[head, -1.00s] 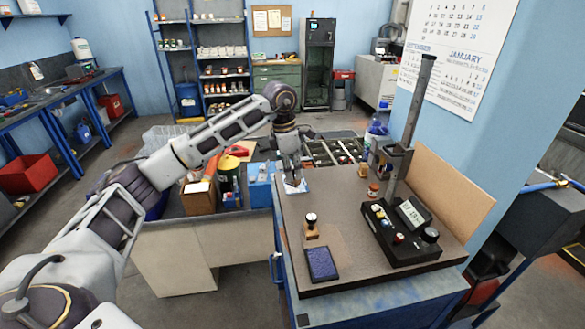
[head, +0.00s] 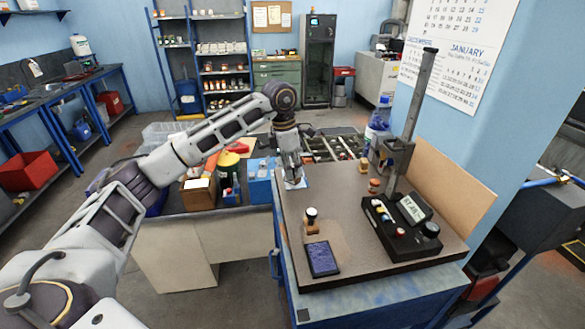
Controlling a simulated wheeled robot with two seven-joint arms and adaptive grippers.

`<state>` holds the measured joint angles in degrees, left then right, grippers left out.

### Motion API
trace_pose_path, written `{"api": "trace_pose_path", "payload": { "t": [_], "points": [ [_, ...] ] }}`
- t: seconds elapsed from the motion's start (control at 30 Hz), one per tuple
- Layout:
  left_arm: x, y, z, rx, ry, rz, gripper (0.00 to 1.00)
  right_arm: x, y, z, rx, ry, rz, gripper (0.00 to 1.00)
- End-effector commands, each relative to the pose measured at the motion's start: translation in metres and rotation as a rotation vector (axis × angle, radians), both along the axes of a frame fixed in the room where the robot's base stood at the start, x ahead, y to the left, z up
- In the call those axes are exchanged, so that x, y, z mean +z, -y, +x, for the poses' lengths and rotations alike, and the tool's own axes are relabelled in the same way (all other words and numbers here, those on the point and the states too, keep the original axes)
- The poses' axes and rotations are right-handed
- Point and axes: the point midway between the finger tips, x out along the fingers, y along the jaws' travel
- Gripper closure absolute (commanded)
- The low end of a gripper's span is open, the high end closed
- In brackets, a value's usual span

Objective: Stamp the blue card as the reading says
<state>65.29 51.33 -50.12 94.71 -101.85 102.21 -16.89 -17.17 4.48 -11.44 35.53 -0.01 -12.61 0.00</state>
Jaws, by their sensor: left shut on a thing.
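The pale blue card (head: 300,184) lies at the far left corner of the brown bench top (head: 340,205), partly hidden by my left gripper. My left gripper (head: 292,177) points down right over the card. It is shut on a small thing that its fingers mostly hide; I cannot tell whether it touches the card. My right gripper is out of view.
A small orange-brown jar (head: 374,186) and a small yellowish block (head: 363,167) stand near the gauge column (head: 412,120). A blue bin (head: 261,188) sits left of the bench. A brown board (head: 445,200) edges the right side. The bench middle is clear.

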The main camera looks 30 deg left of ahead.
Motion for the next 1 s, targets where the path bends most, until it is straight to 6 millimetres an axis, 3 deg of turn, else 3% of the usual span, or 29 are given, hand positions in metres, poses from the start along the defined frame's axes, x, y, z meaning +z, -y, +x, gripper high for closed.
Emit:
{"api": "trace_pose_path", "payload": {
  "t": [1.0],
  "points": [
    [-0.0070, 0.0000, 0.0000, 0.000, 0.000, 0.000, 0.93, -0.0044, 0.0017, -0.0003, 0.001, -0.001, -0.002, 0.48]
  ]
}}
